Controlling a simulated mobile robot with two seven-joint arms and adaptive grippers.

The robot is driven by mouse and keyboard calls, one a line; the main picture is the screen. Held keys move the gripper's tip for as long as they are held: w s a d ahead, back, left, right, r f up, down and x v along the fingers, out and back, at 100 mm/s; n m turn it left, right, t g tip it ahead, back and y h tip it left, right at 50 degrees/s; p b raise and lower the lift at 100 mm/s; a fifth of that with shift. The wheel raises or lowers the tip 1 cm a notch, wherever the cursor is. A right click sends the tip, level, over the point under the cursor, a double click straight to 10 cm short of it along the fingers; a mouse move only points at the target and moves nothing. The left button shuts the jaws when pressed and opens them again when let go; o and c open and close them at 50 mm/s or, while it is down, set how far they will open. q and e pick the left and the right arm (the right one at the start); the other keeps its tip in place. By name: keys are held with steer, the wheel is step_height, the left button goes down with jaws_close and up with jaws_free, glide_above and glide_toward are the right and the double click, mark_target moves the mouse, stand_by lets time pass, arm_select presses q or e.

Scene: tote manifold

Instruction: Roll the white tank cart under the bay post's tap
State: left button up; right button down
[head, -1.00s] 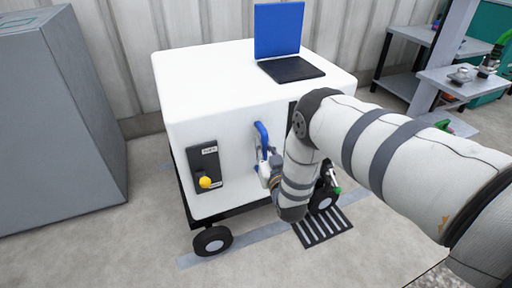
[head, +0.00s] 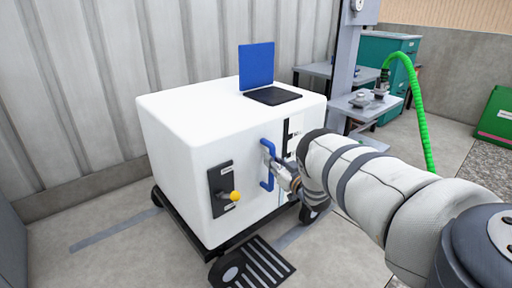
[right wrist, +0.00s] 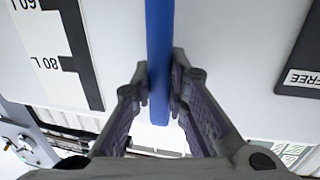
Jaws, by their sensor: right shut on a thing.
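The white tank cart (head: 185,125) stands on black wheels in the middle of the head view, with a blue lid raised above a dark square opening (head: 272,96) on top. A vertical blue handle (head: 267,178) is on its front face. My right gripper (right wrist: 160,82) is shut on this handle, one finger on each side of the bar. The grey bay post (head: 347,70) stands behind and to the right of the cart, apart from it. A small metal fitting (head: 361,100) sits on its shelf; I cannot tell which part is the tap. My left gripper is out of view.
A black panel with a yellow knob (head: 234,196) is on the cart front; a label there reads FREE in the wrist view. A green hose (head: 421,125) hangs at right. A corrugated wall (head: 90,90) runs behind.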

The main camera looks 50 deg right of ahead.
steer(key=d, duration=0.2)
steer(key=d+b, duration=0.1)
steer(key=d, duration=0.1)
steer(key=s+d+b, duration=0.1)
steer(key=d, duration=0.1)
steer(key=shift+f, duration=0.1)
steer(key=shift+d+f, duration=0.1)
steer(key=shift+d, duration=0.3)
steer(key=shift+s+d+r, duration=0.1)
steer(key=shift+d+r, duration=0.1)
steer(key=shift+r, duration=0.05)
steer(key=c, duration=1.6)
jaws_free()
steer(key=shift+s+d, duration=0.15)
steer(key=shift+o, duration=0.2)
steer(key=v, duration=1.2)
